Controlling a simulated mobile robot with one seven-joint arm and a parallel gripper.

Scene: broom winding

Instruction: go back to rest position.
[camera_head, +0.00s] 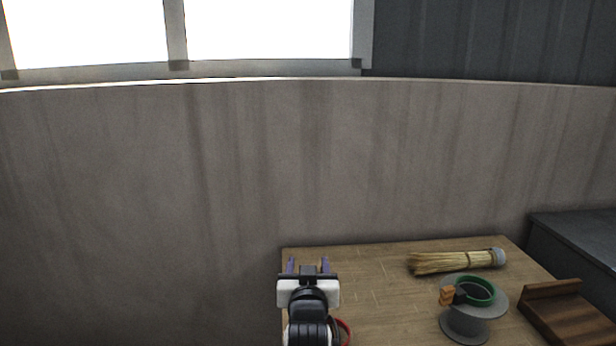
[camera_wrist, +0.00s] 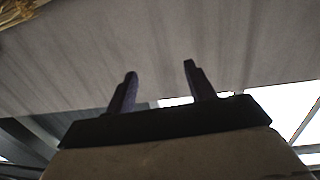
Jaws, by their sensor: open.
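A straw broom head (camera_head: 455,261) lies at the table's back right. A grey spool (camera_head: 466,325) with a green ring (camera_head: 476,290) and an orange piece (camera_head: 447,296) stands in front of it. A wooden holder (camera_head: 565,315) is at the right. A red ring (camera_head: 346,330) shows partly beside my arm.

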